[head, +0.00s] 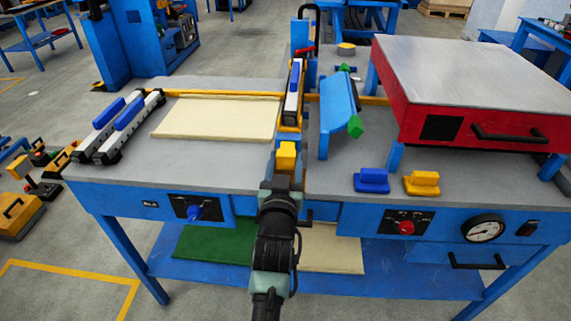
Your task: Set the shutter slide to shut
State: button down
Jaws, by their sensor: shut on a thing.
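My arm reaches up from the bottom middle in the head view, and my gripper (283,176) is over the front middle of the blue bench. Its jaws are shut at a yellow block (286,155), which stands on a narrow blue upright strip between the two halves of the bench. The block looks like the handle of the shutter slide, but I cannot make out any label. My gripper and wrist hide the block's lower part and the front of the strip, so the slide's position cannot be told.
A cream panel (215,118) and two white rails with blue grips (119,125) lie on the left bench top. A red-sided press (465,90) stands at right. Blue (371,180) and yellow (421,183) blocks sit in front of it. A blue knob (194,212) and red knob (405,227) are on the front.

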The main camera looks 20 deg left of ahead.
jog(key=shift+c, duration=1.2)
grip_release()
jog(key=v, duration=1.3)
jog(key=shift+r, duration=0.1)
